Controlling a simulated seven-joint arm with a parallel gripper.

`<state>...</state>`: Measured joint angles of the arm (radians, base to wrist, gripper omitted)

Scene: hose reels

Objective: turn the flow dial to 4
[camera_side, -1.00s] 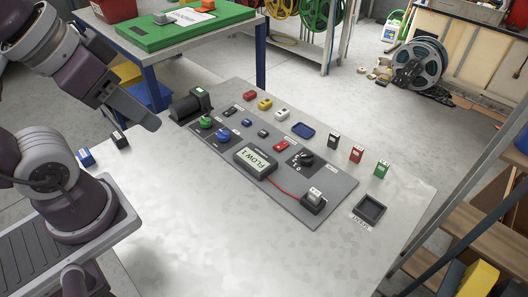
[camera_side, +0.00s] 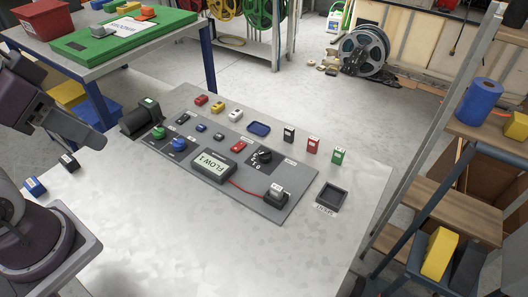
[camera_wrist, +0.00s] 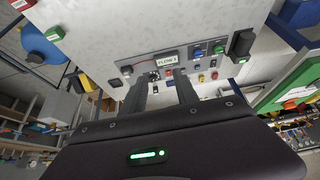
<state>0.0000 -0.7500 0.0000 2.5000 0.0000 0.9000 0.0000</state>
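The flow dial is a black knob (camera_side: 261,156) on the grey panel (camera_side: 284,197), with number marks beside it. In the wrist view the dial (camera_wrist: 153,76) shows between my finger tips, at a distance. The display (camera_side: 211,165) reads FLOW 1 and also shows in the wrist view (camera_wrist: 168,58). My gripper (camera_side: 100,141) is left of the panel in the side view, away from the dial and above the table. In the wrist view my gripper's (camera_wrist: 161,84) two dark fingers stand apart with nothing between them.
A green knob (camera_side: 158,132) and a blue knob (camera_side: 178,145) sit on the panel's left part. A red cable (camera_side: 245,190) runs to a box (camera_side: 276,193).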

